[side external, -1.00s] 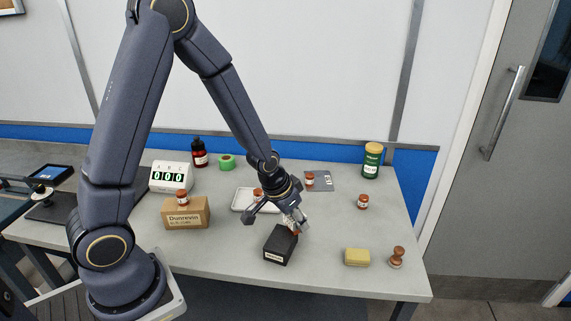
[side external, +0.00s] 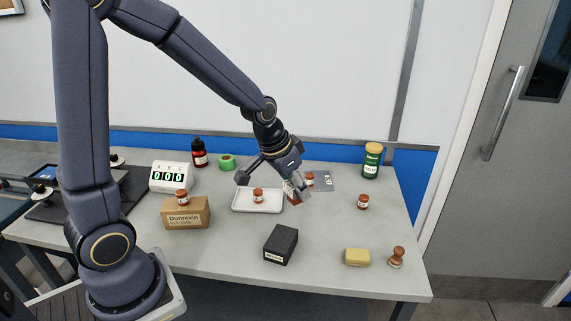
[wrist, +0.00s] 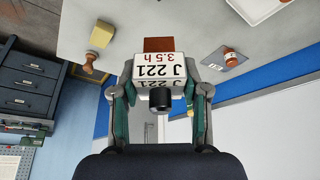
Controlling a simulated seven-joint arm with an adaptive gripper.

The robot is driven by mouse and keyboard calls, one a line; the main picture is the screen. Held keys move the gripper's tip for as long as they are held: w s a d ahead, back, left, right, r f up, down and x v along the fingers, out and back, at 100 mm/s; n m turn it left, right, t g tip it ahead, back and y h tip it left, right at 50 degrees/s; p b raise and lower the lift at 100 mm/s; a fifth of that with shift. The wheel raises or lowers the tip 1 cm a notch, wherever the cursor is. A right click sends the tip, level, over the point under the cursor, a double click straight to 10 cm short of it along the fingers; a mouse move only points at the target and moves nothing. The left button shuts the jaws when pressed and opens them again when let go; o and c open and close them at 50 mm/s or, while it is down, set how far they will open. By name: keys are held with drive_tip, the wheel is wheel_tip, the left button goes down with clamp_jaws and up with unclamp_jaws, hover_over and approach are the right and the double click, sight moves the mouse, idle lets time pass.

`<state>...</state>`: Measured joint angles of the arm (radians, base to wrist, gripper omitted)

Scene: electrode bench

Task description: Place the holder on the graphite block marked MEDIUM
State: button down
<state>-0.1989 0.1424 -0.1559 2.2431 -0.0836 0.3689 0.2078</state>
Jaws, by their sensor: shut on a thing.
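My gripper (side external: 292,184) is shut on the holder (wrist: 155,70), a reddish-brown piece with a white face printed "J 221" and "3.5 h" and a dark round part in front. In the side view the holder is small and partly hidden by the fingers. It is held over the middle back of the bench, just right of the white tray. A black block (side external: 281,245) with a white label stands near the front of the bench, below and in front of my gripper. Its top is bare. Its label is too small to read.
A white tray (side external: 245,207) holds a small brown jar. Another jar (side external: 309,179) stands on a grey card close behind my gripper, and one (side external: 363,202) stands farther right. A cardboard box (side external: 186,214), sponge (side external: 357,257) and wooden stamp (side external: 397,257) stand around the block.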

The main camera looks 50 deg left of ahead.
drive_tip(key=shift+s+d+m, duration=0.1)
drive_tip(key=shift+d+m, duration=0.05)
drive_tip(key=shift+m, duration=0.35)
drive_tip(key=s+d+f+m+g+h, duration=0.1)
drive_tip(key=s+d+f+m+h, duration=0.2)
drive_tip(key=m, duration=0.4)
drive_tip(key=r, duration=0.1)
hover_over(289, 239)
drive_tip(key=s+a, duration=0.1)
drive_tip(key=f, duration=0.7)
drive_tip(key=shift+s+a+f, duration=0.15)
drive_tip(key=shift+a+f, duration=0.05)
drive_tip(key=shift+f, duration=0.1)
drive_tip(key=c, duration=0.6)
unclamp_jaws()
drive_tip(key=shift+f, duration=0.15)
